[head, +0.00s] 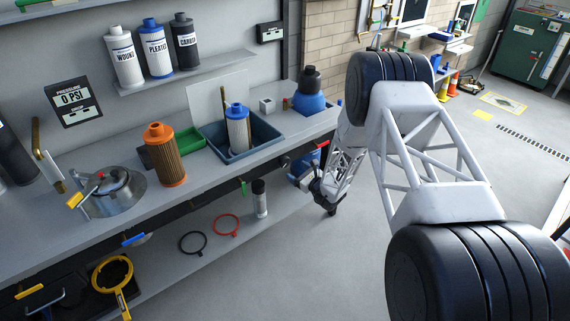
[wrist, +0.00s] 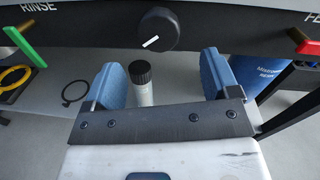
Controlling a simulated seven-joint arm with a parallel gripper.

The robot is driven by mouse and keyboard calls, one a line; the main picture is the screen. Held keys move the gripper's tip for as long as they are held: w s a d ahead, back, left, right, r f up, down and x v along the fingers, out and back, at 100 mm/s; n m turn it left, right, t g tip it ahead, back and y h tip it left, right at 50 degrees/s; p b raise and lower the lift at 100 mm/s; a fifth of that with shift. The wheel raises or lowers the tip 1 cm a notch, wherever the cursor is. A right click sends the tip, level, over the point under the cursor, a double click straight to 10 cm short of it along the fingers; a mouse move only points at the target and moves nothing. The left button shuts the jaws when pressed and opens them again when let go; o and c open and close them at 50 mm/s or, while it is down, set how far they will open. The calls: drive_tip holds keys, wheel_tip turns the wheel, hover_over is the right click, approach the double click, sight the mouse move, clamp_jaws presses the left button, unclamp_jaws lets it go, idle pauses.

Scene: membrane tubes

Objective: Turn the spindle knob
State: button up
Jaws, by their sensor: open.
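The spindle knob (wrist: 158,29) is a round black knob with a white pointer mark, on the dark front panel of the bench. In the wrist view it is at top centre, and its mark slants up to the right. In the head view a small dark knob (head: 284,161) shows on the bench front. My gripper (wrist: 160,76) is open, with its two blue fingers wide apart and nothing held. The knob lies ahead of the gap between the fingers, apart from both. In the head view my arm's end is beside the bench front, and its fingers are hard to make out.
A green handle (wrist: 20,40) by the RINSE label and a red handle (wrist: 305,40) flank the knob. A white bottle with a black cap (wrist: 141,84) stands on the lower shelf (head: 200,262). The bench top holds an orange-capped filter (head: 168,160) and a tray (head: 212,136).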

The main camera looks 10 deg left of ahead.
sight(287, 164)
drive_tip(key=shift+a, duration=0.1)
drive_tip(key=shift+x, duration=3.85)
drive_tip(key=c, duration=0.9)
